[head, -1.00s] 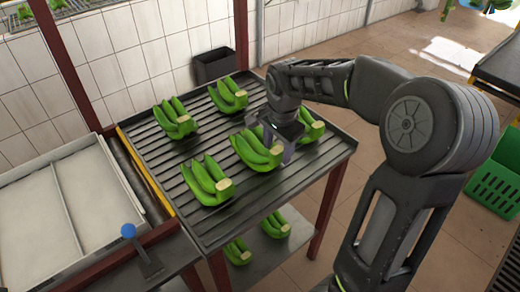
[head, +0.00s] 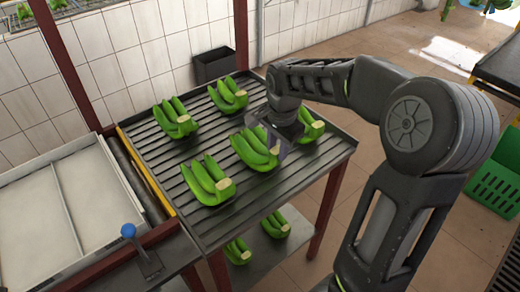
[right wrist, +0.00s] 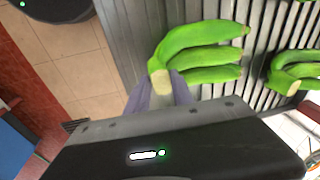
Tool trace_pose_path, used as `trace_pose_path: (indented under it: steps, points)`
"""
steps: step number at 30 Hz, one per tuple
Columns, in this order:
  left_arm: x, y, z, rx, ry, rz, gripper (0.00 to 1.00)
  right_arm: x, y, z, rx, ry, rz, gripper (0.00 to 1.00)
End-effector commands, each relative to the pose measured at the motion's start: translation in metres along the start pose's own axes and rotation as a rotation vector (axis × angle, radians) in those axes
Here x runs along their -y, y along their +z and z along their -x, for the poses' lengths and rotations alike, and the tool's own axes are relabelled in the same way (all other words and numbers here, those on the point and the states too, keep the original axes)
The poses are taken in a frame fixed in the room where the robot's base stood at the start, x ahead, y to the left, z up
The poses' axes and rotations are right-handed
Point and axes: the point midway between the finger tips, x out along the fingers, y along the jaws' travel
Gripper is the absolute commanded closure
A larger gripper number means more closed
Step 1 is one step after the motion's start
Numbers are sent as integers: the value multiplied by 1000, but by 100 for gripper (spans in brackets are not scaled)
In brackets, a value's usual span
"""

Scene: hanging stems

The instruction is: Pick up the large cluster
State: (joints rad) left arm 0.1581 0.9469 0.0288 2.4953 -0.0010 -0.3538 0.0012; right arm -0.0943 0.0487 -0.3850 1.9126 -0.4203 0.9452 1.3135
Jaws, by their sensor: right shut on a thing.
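The large green banana cluster (head: 250,153) lies in the middle of the front row on the slatted table. My right gripper (head: 275,145) reaches down over its cut stem end. In the right wrist view the cluster (right wrist: 205,55) points its bananas away from me, and its pale stem end sits between my grey-purple fingers, which are shut on it. The cluster still appears to rest on the slats. My right gripper partly hides another cluster (head: 312,128) just to its right. My left gripper is not in view.
Several other clusters share the slatted table (head: 150,150), including one at front left (head: 207,182) and two behind (head: 175,120) (head: 228,95). More lie on the lower shelf (head: 262,248). A dark bin (head: 214,66) stands behind. A pale tray (head: 85,200) is at left.

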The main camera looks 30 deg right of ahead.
Motion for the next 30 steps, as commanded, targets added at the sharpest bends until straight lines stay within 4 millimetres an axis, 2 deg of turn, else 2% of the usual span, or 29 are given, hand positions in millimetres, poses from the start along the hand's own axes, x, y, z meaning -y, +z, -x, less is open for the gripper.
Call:
trace_pose_path:
  steps: [20, 25, 30]
  points:
    - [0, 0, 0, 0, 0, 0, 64, 3, -1, 7, -2, -8, -1, 100]
    - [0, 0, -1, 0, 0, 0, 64, 6, -3, 24, -3, -11, -1, 100]
    - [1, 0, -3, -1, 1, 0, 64, 10, -6, 53, -3, -12, -1, 100]
